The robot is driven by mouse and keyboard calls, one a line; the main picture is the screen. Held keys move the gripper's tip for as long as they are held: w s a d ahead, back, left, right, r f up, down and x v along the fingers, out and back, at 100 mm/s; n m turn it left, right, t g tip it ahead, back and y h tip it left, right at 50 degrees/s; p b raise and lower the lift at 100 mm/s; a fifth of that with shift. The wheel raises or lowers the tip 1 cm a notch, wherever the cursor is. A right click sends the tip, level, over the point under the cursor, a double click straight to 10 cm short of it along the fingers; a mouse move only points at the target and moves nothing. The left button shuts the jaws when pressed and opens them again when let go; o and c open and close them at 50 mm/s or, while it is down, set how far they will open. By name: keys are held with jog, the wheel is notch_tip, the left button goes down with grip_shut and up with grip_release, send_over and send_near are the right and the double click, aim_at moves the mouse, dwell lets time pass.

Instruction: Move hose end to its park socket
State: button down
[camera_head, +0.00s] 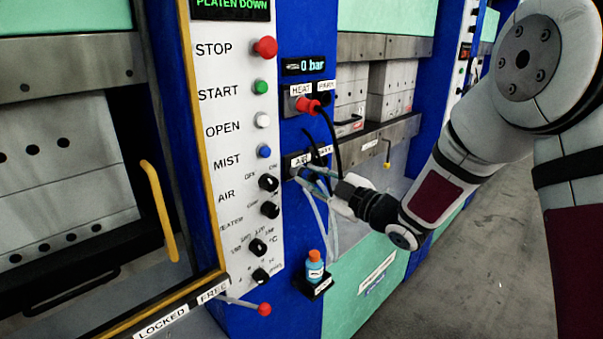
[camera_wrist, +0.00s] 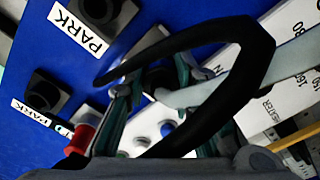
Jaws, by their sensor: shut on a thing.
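My gripper (camera_head: 308,175) is at the lower socket panel (camera_head: 291,163) marked AIR, on the blue post. It is shut on the end of a pale hose (camera_wrist: 215,88); in the wrist view its teal fingers (camera_wrist: 155,85) close around it. The hose hangs down in the head view (camera_head: 333,225). I cannot tell whether the hose end sits in a socket. A dark park socket (camera_wrist: 103,12) beside a large PARK label (camera_wrist: 75,28) shows at the wrist view's top, apart from my fingers. The hose tip is hidden.
A red plug (camera_head: 306,104) with a black cable (camera_head: 336,145) sits at the HEAT socket. The cable loops across the wrist view (camera_wrist: 262,65). Another park socket (camera_wrist: 45,92) is near that plug. A blue bottle (camera_head: 315,268) stands on a small shelf below.

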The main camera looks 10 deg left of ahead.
jog(key=shift+p+v, duration=0.5)
jog(key=shift+v, duration=1.3)
jog(key=p+v, duration=0.1)
jog(key=v, duration=0.2)
jog(key=shift+s+d, duration=0.2)
jog(key=shift+d, duration=0.1)
dwell(0.5)
jog(key=shift+d+r, duration=0.1)
dwell(1.2)
